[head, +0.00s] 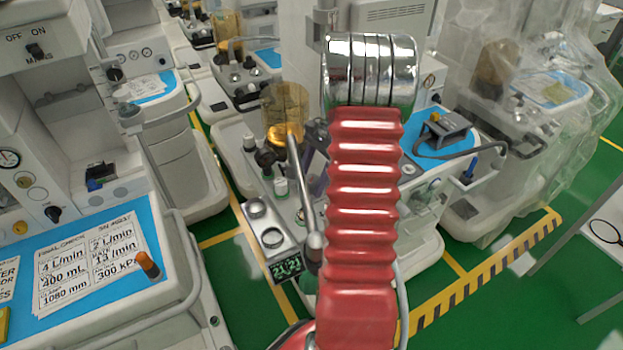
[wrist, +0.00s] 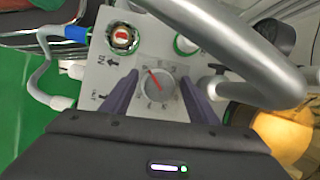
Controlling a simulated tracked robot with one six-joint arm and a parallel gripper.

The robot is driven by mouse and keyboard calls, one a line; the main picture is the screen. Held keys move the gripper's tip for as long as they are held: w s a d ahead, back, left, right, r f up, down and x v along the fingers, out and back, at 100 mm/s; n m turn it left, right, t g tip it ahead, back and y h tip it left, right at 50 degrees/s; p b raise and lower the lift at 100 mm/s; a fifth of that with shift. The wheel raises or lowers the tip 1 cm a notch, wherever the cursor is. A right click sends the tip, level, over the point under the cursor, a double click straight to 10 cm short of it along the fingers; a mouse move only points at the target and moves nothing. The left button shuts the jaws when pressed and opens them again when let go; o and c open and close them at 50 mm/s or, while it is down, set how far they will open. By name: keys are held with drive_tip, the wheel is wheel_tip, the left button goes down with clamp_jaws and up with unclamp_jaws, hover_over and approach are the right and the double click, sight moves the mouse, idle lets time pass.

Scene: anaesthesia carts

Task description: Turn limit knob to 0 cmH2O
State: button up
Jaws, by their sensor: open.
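The limit knob (wrist: 160,87) is a round grey dial with a red pointer line, set on a light grey panel with scale marks around it. In the wrist view the red line slants towards the upper left; the scale numbers are too small to read. My gripper (wrist: 158,80) is open, its two purple fingers on the left and right of the knob with gaps showing. Whether the fingertips reach down level with the knob, I cannot tell. In the head view purple finger parts (head: 318,165) show beside my red arm, and the knob is hidden or too small to make out.
A red-centred port (wrist: 122,38) and a green-ringed port (wrist: 186,44) sit above the knob. A thick grey tube (wrist: 235,50) curves close on the right. An amber canister (head: 285,108) stands beside the arm, and a green digital display (head: 287,268) is lower left.

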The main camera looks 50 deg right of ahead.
drive_tip(key=shift+c, duration=0.2)
drive_tip(key=c, duration=1)
drive_tip(key=shift+n, duration=0.6)
drive_tip(key=o, duration=1)
drive_tip(key=shift+o, duration=0.2)
